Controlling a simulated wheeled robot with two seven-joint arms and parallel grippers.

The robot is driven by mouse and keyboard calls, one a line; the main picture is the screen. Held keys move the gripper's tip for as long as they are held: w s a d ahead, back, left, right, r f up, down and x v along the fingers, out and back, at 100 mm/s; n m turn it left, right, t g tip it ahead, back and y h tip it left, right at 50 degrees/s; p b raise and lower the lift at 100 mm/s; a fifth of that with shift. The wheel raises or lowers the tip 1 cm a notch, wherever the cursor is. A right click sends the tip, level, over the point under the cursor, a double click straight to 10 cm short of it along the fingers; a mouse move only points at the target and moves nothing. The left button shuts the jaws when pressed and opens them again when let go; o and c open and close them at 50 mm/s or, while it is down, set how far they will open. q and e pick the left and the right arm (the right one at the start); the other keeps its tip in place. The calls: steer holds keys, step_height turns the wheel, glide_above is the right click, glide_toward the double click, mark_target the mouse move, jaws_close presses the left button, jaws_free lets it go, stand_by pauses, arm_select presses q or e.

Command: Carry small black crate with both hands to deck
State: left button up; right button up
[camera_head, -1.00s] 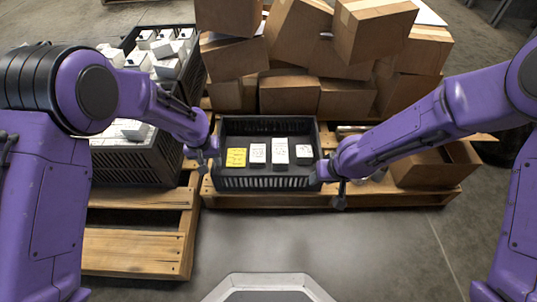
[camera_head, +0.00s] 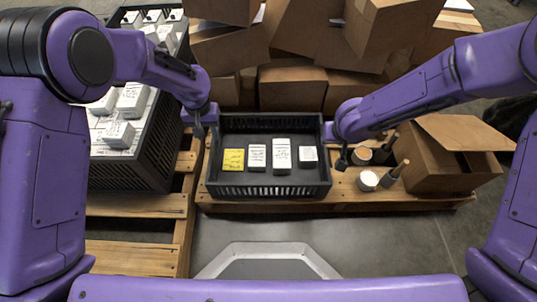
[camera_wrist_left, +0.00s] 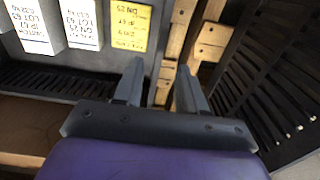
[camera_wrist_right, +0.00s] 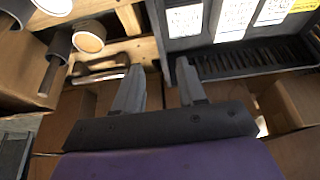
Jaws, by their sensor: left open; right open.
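The small black crate (camera_head: 271,191) sits level on a wooden pallet in the middle of the head view. It holds a yellow box and several white boxes in a row. My left gripper (camera_head: 204,125) is open at the crate's left side. In the left wrist view its fingers (camera_wrist_left: 158,85) point at the crate's side rim, seemingly one on each side of it. My right gripper (camera_head: 335,145) is open at the crate's right side. In the right wrist view its fingers (camera_wrist_right: 159,82) also seem to straddle the rim. Contact cannot be told.
Stacked cardboard boxes (camera_head: 290,88) stand right behind the crate. A larger black crate (camera_head: 155,150) with white boxes stands left. An open cardboard box (camera_head: 440,155) and loose cans (camera_head: 368,180) are on the right.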

mark_target(214, 151)
arm_select(q)
step_height(214, 151, down, 11)
steer(key=shift+r, duration=0.2)
arm_select(e)
steer(key=x, duration=1)
steer(key=shift+f, duration=0.25)
arm_select(q)
jaws_close()
arm_select(e)
jaws_close()
arm_select(q)
steer(key=shift+r, duration=0.1)
arm_select(e)
steer(key=shift+w+r, duration=0.1)
